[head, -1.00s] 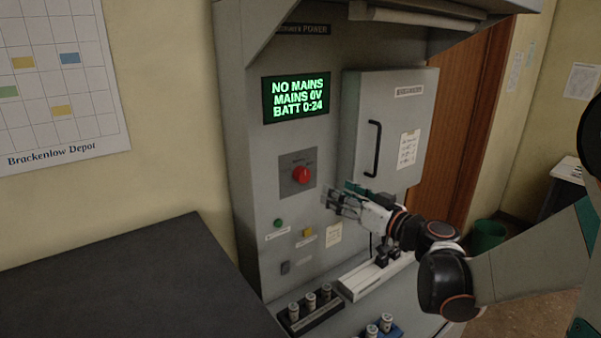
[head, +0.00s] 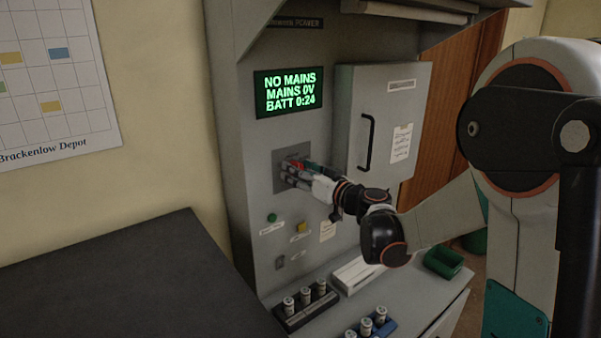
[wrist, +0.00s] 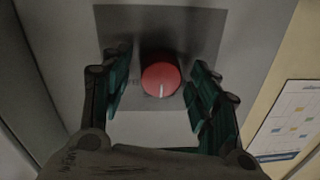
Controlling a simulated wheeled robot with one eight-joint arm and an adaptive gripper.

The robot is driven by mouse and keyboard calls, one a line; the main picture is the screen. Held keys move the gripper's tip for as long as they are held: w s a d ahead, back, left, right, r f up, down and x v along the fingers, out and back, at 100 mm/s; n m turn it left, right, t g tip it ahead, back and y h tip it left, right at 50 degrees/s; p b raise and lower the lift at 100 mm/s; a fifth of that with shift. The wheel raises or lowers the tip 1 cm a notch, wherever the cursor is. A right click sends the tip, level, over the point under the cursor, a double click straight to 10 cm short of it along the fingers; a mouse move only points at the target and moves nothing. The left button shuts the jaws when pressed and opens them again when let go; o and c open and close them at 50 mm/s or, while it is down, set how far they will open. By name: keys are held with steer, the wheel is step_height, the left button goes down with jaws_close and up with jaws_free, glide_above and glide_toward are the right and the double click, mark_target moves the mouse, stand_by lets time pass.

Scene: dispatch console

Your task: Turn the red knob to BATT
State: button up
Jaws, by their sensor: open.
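The red knob (wrist: 160,77) is round with a white pointer line on its face. In the wrist view it sits on a dark grey plate (wrist: 203,22), between my open fingers, with a gap on each side. My gripper (wrist: 158,88) is open in front of the knob and holds nothing. In the head view my gripper (head: 290,171) covers most of the knob and part of its plate (head: 282,156). The position labels around the knob are too dim or hidden to read. The green display (head: 289,91) reads NO MAINS, MAINS 0V, BATT 0:24.
A cabinet door with a black handle (head: 367,142) stands right of the knob. A green button (head: 272,217) and a yellow button (head: 302,228) sit below. Several fuse-like cylinders stand in a black rack (head: 307,312) and a blue rack (head: 383,328) on the ledge. A green bin (head: 443,262) is at right.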

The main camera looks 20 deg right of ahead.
steer(key=shift+c, duration=0.5)
steer(key=c, duration=1)
steer(key=shift+o, duration=0.2)
steer(key=m+b, duration=0.4)
steer(key=m, duration=0.8)
steer(key=shift+f+t, duration=0.15)
steer(key=shift+t, duration=0.25)
